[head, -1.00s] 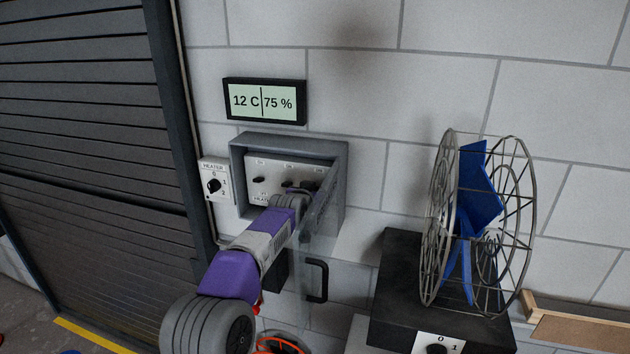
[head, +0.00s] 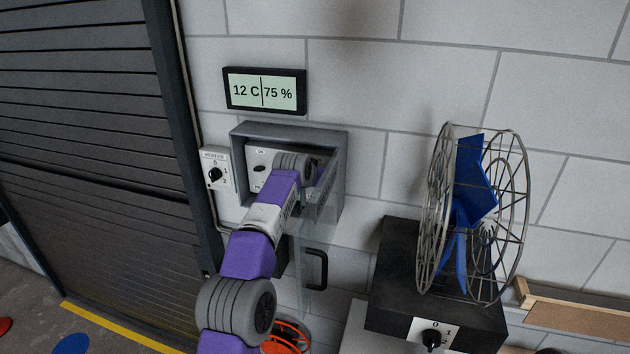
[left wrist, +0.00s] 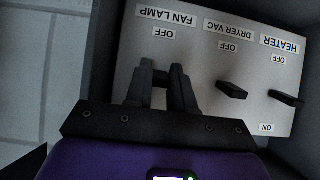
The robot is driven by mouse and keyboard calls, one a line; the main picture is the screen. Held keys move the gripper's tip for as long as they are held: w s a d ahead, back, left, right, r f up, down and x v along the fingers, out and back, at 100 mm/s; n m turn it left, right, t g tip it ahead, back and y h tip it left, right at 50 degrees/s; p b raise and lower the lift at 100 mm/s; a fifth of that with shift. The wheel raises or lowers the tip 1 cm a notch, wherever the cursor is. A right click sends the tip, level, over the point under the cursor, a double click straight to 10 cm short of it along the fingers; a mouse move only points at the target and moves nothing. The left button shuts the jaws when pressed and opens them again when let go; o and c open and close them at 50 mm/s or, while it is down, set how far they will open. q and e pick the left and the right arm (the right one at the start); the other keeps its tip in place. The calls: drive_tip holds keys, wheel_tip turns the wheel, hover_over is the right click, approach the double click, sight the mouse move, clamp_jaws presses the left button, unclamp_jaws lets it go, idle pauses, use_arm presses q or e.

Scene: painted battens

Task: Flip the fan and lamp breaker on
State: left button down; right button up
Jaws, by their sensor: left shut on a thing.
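The grey breaker box (head: 240,175) is on the wall, left of the fan, with a white panel (left wrist: 205,60) inside. In the left wrist view the labels are upside down: FAN LAMP (left wrist: 166,18), DRYER VAC and HEATER. My left gripper (left wrist: 161,75) is shut on the fan lamp breaker (left wrist: 160,77), most of which its fingers hide. An OFF label shows just beyond the fingertips. The dryer vac breaker (left wrist: 232,90) and heater breaker (left wrist: 287,98) stand free beside it. In the head view my left wrist covers the fingertips and most of the panel. My right gripper is not in view.
A clear cover (head: 325,195) hangs open at the box's right side. A heater dial (head: 215,174) is close on its left; a 12 C, 75 % display (head: 264,91) is above. A caged blue-bladed fan (head: 472,215) stands on a black base at right.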

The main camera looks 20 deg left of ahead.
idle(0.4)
use_arm(q)
drive_tip(key=c, duration=1)
unclamp_jaws()
drive_tip(key=shift+o, duration=0.2)
drive_tip(key=shift+r, duration=0.1)
drive_tip(key=b+v, duration=0.3)
drive_tip(key=v, duration=0.4)
drive_tip(key=shift+s, duration=0.25)
drive_tip(key=shift+r, duration=0.1)
